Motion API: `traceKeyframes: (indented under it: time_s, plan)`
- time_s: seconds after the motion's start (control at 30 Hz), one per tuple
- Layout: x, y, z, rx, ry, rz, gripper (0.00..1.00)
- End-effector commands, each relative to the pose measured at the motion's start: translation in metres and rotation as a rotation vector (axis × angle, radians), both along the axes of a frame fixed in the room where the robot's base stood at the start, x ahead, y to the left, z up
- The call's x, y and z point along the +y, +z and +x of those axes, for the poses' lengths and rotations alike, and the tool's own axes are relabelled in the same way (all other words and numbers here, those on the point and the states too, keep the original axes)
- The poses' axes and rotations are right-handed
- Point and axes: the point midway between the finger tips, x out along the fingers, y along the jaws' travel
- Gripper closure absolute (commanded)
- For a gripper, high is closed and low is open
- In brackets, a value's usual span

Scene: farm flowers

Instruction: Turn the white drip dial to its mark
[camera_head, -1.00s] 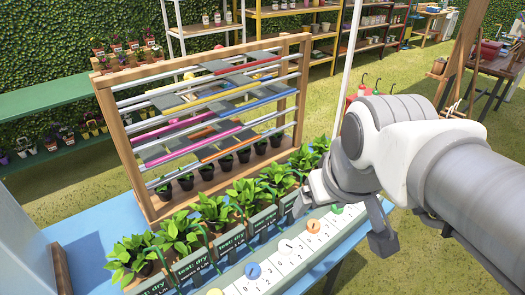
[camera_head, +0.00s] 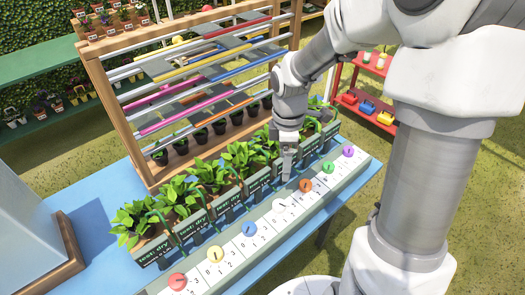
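The white drip dial (camera_head: 279,205) is a small round knob on the pale control strip (camera_head: 236,259) along the front of the blue table. It sits between a blue dial (camera_head: 249,229) and an orange dial (camera_head: 305,185). Numbers are printed below it, but its pointer and mark are too small to read. My gripper (camera_head: 286,178) points down just above and behind the white dial, seemingly apart from it. Its fingers look like one narrow piece from this side, so the gap between them is hidden.
Yellow (camera_head: 215,254), red (camera_head: 177,282), green (camera_head: 328,167) and purple (camera_head: 348,151) dials share the strip. Potted plants (camera_head: 183,197) with labels reading "test: dry" stand close behind it. A wooden rack (camera_head: 112,118) with coloured rails stands behind the plants.

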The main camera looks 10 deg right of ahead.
Motion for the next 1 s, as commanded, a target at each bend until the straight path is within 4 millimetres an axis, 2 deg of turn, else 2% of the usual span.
traceKeyframes:
  time_s: [0.27, 0.8, 1.0]
  plan:
    - [0.002, -0.022, 0.001, 0.018, 0.053, 0.011, 0.18]
    - [0.004, -0.136, -0.002, 0.019, 0.051, 0.011, 0.18]
    - [0.003, -0.167, -0.003, 0.016, 0.049, 0.01, 0.18]
